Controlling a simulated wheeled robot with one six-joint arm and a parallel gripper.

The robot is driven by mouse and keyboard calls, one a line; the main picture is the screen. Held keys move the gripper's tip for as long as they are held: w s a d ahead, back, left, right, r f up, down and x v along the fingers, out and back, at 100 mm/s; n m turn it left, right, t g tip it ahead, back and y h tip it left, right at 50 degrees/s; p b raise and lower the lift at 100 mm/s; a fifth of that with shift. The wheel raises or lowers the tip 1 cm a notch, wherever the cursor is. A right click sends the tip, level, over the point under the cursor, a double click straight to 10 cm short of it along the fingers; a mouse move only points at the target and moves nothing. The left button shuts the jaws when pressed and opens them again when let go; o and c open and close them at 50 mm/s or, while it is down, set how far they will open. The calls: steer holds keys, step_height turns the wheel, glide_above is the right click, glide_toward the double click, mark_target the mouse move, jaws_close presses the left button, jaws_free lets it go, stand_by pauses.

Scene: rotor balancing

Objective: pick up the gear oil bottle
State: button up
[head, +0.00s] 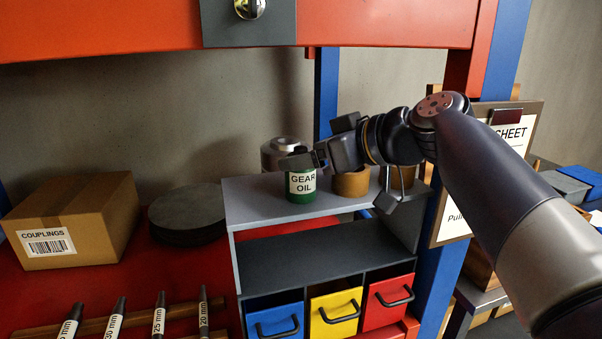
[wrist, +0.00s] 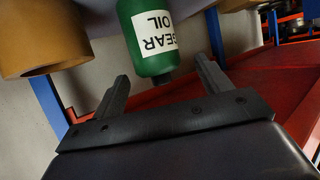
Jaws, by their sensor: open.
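The gear oil bottle (head: 301,187) is green with a white label and stands upright on top of the grey shelf unit (head: 262,204), near its left end. My gripper (head: 316,158) is at the height of the bottle's top, reaching in from the right, and a dark finger hides the top in the head view. In the wrist view the bottle (wrist: 146,40) appears upside down, its cap end pointing into the gap between the two spread fingers of my gripper (wrist: 162,80). The fingers are open, with space on both sides of the cap; no contact shows.
A tan ring (head: 351,184) stands just right of the bottle and a silver cylinder (head: 284,150) behind it. Blue, yellow and red drawers (head: 335,312) sit below. A couplings box (head: 75,222) and dark discs (head: 188,213) are at left. A clipboard (head: 452,222) hangs at right.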

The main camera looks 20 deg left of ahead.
mark_target(292, 153)
steer(key=p+x, duration=0.1)
steer(key=x, duration=0.3)
steer(key=shift+w+a+f, duration=0.1)
steer(key=shift+a+f, duration=0.1)
steer(key=c, duration=1.1)
steer(key=shift+c, duration=0.3)
steer(key=shift+r, duration=0.2)
